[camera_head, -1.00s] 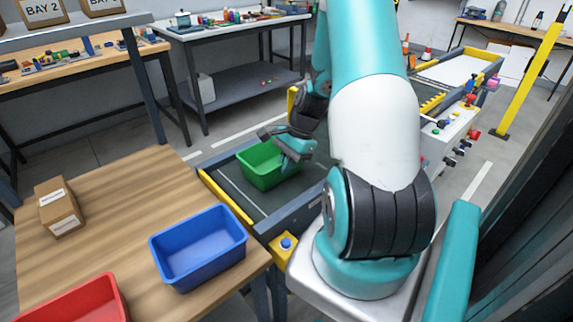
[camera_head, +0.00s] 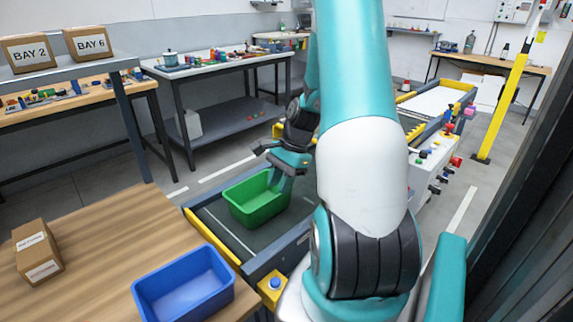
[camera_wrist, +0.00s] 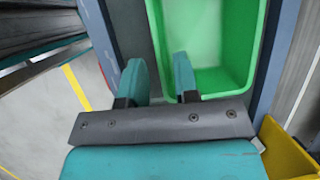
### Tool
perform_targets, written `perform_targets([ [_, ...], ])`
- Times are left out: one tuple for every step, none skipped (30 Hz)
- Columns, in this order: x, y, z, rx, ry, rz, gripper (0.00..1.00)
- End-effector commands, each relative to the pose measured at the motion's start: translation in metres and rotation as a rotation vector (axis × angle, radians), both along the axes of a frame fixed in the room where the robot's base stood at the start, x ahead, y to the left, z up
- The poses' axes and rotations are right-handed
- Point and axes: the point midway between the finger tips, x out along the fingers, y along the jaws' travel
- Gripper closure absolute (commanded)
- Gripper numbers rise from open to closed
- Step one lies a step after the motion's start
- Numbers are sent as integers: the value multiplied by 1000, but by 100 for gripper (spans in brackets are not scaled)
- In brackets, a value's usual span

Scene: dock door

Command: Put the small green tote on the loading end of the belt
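The small green tote (camera_head: 252,212) sits upright on the dark surface of the belt (camera_head: 225,228), at its near end by the yellow-edged corner. It looks empty. My gripper (camera_head: 281,180) is at the tote's far right side, with its fingers just over the rim. In the wrist view, the two teal fingers of my gripper (camera_wrist: 161,65) stand apart with a gap between them, and the green tote (camera_wrist: 210,40) lies beneath, one wall running in line with the gap. The gripper looks open and holds nothing. My arm hides part of the belt.
A blue tote (camera_head: 185,285) and a cardboard box (camera_head: 38,255) stand on the wooden table (camera_head: 120,250) at the front left. A yellow button box (camera_head: 273,287) is at the belt's near corner. A yellow post (camera_head: 505,105) stands at right.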

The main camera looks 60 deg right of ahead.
Motion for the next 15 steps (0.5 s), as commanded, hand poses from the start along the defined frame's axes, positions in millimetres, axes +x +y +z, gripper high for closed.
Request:
perform_targets([
  [-2, -6, 12, -5, -4, -2, 72],
  [-3, -8, 18, -6, -3, -2, 72],
  [-4, -11, 25, -5, -3, -2, 72],
  [-5, -13, 30, -4, -2, -3, 72],
  [-6, -14, 35, -4, -2, -1, 72],
  [-7, -16, 40, -3, -2, -1, 72],
  [-7, -17, 44, -3, -3, 0, 72],
  [-8, -19, 47, -3, -3, 0, 72],
  [-9, -20, 50, -2, 0, -1, 72],
  [-9, -21, 52, -2, 0, -1, 72],
  [-10, -21, 54, -1, 0, -1, 72],
  [-10, -22, 55, -1, 1, -1, 72],
  [-10, -22, 56, -1, 1, -1, 72],
  [-10, -22, 56, 0, 1, -1, 72],
  [-10, -22, 56, 0, 1, -1, 72],
])
